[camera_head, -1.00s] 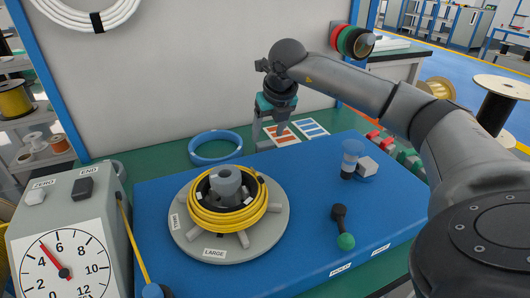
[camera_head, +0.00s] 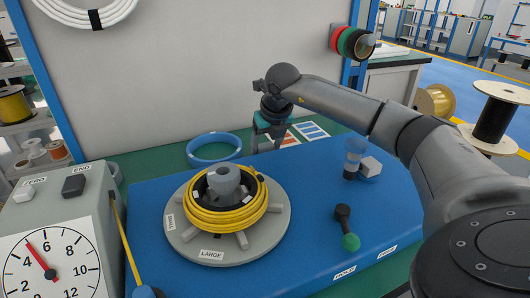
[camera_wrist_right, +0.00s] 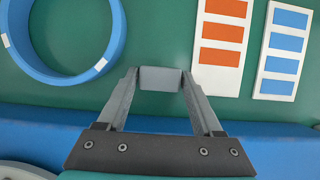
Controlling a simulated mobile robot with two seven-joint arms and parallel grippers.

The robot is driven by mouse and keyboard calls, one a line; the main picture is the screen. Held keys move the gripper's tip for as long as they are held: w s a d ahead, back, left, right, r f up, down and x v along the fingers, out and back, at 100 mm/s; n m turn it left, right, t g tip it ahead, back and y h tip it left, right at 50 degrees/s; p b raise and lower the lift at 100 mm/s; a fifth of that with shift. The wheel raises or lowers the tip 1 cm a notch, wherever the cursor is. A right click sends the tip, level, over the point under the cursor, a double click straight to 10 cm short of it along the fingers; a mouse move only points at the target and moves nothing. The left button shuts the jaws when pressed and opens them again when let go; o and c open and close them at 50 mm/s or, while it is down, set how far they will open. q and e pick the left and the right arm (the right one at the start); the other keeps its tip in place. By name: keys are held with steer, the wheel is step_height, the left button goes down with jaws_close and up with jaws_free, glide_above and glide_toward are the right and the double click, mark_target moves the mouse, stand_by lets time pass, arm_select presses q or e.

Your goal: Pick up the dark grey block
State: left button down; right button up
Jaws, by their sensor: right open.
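A slate-grey block (camera_wrist_right: 160,78) shows in the right wrist view between my right fingertips, over the green table top; I cannot tell whether it touches either finger. My right gripper (camera_wrist_right: 159,76) is open around it. In the head view my right gripper (camera_head: 267,148) points down at the back of the table, behind the blue mat, and the block is too small to make out there. My left gripper is out of view.
A blue ring (camera_head: 213,148) lies left of the gripper, with orange and blue cards on the right.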

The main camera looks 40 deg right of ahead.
mark_target(266, 146)
steer(key=c, duration=1)
steer(key=shift+r, duration=0.15)
